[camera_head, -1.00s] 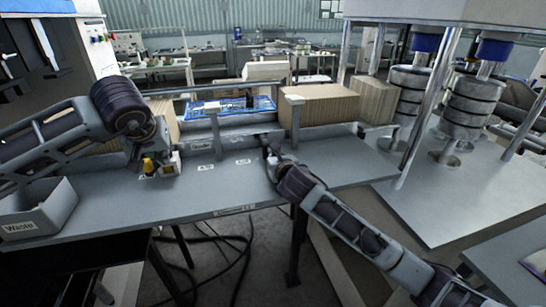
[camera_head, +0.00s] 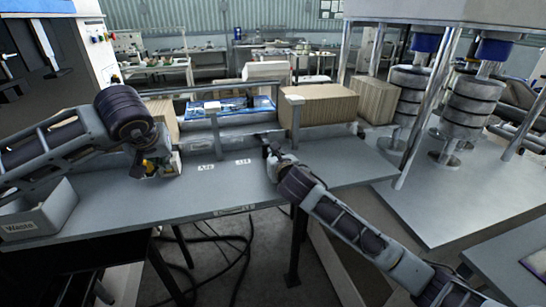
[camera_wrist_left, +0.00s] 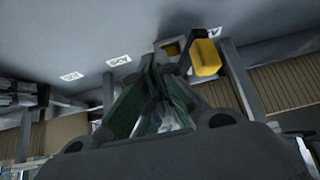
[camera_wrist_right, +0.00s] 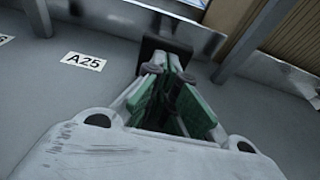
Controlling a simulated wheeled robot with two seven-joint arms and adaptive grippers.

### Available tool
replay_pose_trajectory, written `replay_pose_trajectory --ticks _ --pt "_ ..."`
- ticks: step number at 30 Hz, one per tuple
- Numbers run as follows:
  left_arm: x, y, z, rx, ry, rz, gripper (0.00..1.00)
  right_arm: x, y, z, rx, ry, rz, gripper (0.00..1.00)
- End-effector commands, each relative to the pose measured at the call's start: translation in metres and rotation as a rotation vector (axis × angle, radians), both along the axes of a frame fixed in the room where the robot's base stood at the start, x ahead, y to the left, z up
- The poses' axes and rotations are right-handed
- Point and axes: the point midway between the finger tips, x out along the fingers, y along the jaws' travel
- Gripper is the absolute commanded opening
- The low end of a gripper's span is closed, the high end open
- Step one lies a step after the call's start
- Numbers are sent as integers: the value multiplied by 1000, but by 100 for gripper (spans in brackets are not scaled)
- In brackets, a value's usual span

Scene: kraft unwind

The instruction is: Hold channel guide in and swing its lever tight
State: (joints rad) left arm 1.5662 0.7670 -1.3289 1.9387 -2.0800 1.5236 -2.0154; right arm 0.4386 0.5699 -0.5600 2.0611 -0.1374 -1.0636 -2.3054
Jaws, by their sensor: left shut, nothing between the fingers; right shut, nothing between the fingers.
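A lever with a yellow grip (camera_wrist_left: 207,57) and a dark arm shows in the left wrist view, beside a small block on the table. My left gripper (camera_wrist_left: 152,62) is shut and empty close beside it; contact is unclear. In the head view the left gripper (camera_head: 150,163) largely covers the lever. A long metal strip (camera_wrist_right: 100,14), apparently the channel guide, runs along the table's back edge. My right gripper (camera_wrist_right: 166,66) is shut and empty, its tips at a dark square block (camera_wrist_right: 165,47) in front of the strip. The head view shows this gripper (camera_head: 270,152) too.
A grey waste bin (camera_head: 40,215) stands at the table's left end. Upright posts (camera_head: 295,125) and cardboard stacks (camera_head: 325,105) line the back. The table's middle (camera_head: 220,190) is clear. A press with rollers (camera_head: 468,105) stands right.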

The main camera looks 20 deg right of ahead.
Motion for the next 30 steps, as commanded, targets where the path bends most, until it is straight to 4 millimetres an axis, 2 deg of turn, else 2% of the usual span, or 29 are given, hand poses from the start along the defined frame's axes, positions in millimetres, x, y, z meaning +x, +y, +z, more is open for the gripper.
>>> replay_pose_trajectory --ticks 12,30 --pt "0 0 -12 -1 -1 1 0 0 0 0 0 0 -1 0" --pt "0 3 -13 -1 -1 1 0 0 0 0 0 0 -1 0"
